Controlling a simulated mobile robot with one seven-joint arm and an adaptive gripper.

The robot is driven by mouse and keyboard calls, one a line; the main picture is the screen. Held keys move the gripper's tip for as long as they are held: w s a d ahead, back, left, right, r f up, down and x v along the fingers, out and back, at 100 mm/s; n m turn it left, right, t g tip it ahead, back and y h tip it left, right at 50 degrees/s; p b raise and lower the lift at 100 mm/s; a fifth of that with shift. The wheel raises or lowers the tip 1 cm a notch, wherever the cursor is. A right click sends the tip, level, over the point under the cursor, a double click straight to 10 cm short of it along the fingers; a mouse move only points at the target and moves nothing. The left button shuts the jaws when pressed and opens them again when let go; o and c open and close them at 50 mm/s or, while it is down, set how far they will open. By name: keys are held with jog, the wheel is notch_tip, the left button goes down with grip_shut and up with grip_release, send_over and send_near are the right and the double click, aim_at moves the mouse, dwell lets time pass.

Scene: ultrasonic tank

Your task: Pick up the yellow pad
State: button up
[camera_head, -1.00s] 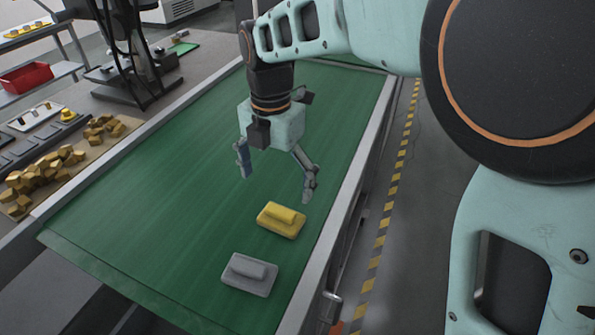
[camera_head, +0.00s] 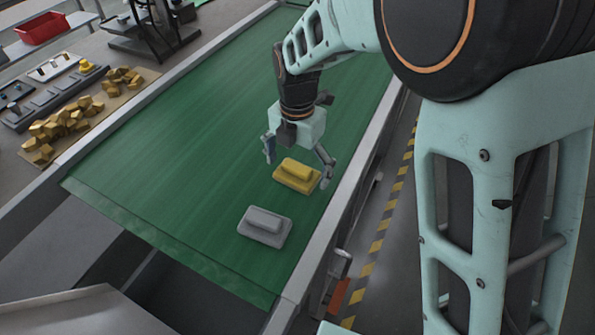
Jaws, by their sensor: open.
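The yellow pad (camera_head: 297,176) lies flat on the green belt surface (camera_head: 190,150), near its right rail. It has a raised grip block on top. My gripper (camera_head: 297,169) points down with its two fingers spread. In the picture the fingers stand to the left and right of the yellow pad, with nothing held between them. I cannot tell exactly how high the fingertips are above the belt.
A grey pad (camera_head: 264,227) of the same shape lies just in front of the yellow one. A metal rail (camera_head: 327,232) runs along the right edge. Several yellow-brown pieces (camera_head: 55,128) lie on the left bench. The belt's left part is clear.

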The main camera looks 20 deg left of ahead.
aim_at(297, 166)
jog(key=shift+f, duration=0.1)
jog(key=shift+c, duration=0.5)
jog(key=c, duration=1.1)
jog(key=shift+c, duration=0.2)
jog(key=shift+r+p, duration=0.45)
jog(key=shift+r, duration=0.15)
notch_tip(297, 166, up, 2)
jog(key=shift+r+p, duration=0.1)
jog(key=shift+p, duration=0.65)
jog(key=s+d+r+p, duration=0.5)
jog(key=s+d+r, duration=0.3)
jog(key=s, duration=0.3)
jog(key=shift+d+r, duration=0.4)
jog(key=shift+r, duration=0.5)
